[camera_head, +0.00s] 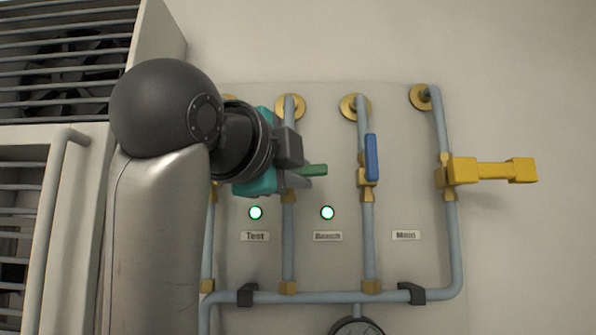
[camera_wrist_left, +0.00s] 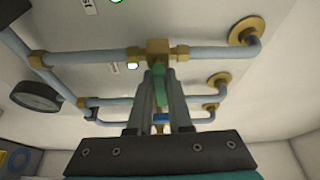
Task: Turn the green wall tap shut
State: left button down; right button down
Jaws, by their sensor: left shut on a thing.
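The green tap handle (camera_head: 314,170) sticks out to the right, across its upright grey pipe (camera_head: 289,238). In the left wrist view the green handle (camera_wrist_left: 160,86) lies between the two fingers of my left gripper (camera_wrist_left: 161,92). My left gripper (camera_head: 300,172) is shut on this handle. In the head view my wrist and hand hide the tap's body and most of the handle. In the left wrist view the brass valve body (camera_wrist_left: 158,52) shows just past the fingertips. My right gripper is in neither view.
A blue tap handle (camera_head: 372,157) stands upright along the pipe to the right. A yellow handle (camera_head: 508,171) sticks out to the right on the far-right pipe. A round gauge (camera_head: 357,328) is at the bottom. A grilled cabinet (camera_head: 60,150) stands left. Two lamps (camera_head: 327,213) glow.

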pick_arm(q)
jog(key=shift+m, duration=0.5)
dwell(0.3)
jog(key=c, duration=0.8)
grip_release()
jog(key=shift+c, duration=0.2)
jog(key=b+v, duration=0.6)
jog(key=v, duration=0.9)
jog(key=shift+a+r+b, duration=0.15)
jog(key=shift+b, duration=0.2)
